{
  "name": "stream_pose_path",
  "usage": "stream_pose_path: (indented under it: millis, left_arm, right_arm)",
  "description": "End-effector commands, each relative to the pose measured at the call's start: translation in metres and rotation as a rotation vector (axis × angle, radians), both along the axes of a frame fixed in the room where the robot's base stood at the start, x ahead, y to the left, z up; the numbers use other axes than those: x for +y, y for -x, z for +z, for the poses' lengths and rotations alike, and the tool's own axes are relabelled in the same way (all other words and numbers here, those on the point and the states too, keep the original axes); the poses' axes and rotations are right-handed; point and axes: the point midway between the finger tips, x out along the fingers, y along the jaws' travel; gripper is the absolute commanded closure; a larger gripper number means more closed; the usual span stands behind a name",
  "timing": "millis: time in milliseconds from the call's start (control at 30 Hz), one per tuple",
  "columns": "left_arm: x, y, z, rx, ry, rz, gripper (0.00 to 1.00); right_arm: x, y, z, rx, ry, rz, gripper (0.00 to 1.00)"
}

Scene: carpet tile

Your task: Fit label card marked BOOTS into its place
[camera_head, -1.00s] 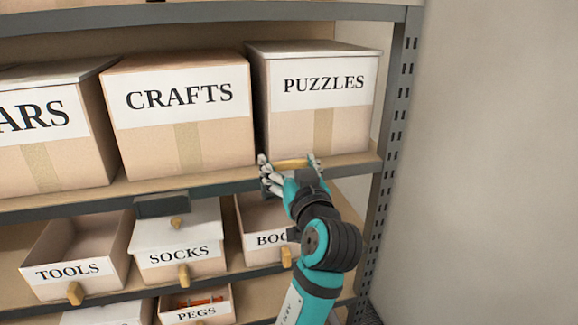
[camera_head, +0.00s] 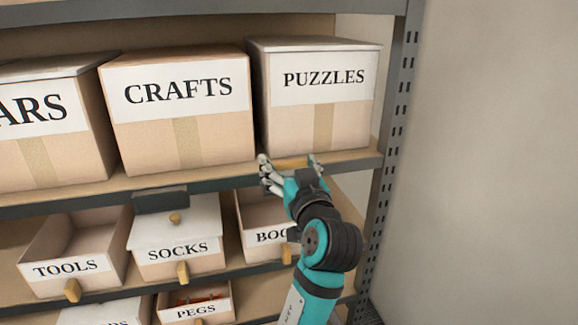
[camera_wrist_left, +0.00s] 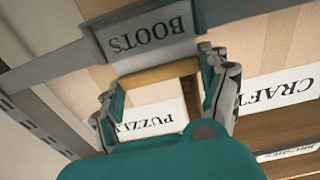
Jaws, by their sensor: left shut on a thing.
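My left gripper (camera_head: 290,164) is at the shelf edge below the PUZZLES box. It is shut on the wooden tab (camera_wrist_left: 155,75), with a finger at each end. In the left wrist view, which looks upside down, the grey label card marked BOOTS (camera_wrist_left: 146,36) is beyond the tab. A darker grey rim (camera_wrist_left: 88,40) shows around the card, against the shelf edge. I cannot tell whether the card is fully seated. In the head view, the card is hidden by my gripper and arm. My right gripper is not in view.
Boxes marked CRAFTS (camera_head: 180,130) and PUZZLES (camera_head: 322,120) stand on the shelf above. A blank dark grey holder (camera_head: 160,200) is on the shelf edge to the left. Below are boxes marked TOOLS (camera_head: 110,235), SOCKS (camera_head: 160,235) and a partly covered BOO... (camera_head: 262,212).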

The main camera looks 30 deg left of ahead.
Motion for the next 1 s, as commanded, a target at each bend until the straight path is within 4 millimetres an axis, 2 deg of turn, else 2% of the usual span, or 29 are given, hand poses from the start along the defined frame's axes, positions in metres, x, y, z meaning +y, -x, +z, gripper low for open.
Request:
stream_pose_path:
  millis: [467,500,667,1000]
  left_arm:
    - [0.0,0.0001,-0.0035,0.0,0.0,0.0,0.38]
    - [0.0,0.0001,-0.0035,0.0,0.0,0.0,0.19]
    - [0.0,0.0001,-0.0035,0.0,0.0,0.0,0.0]
    - [0.0,0.0,0.0018,-0.002,0.001,0.0,0.0]
  right_arm:
    - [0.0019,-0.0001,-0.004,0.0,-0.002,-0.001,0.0]
    - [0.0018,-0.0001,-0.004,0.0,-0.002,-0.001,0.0]
    - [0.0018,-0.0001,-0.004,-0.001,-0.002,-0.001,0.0]
    - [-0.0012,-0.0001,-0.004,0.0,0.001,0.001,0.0]
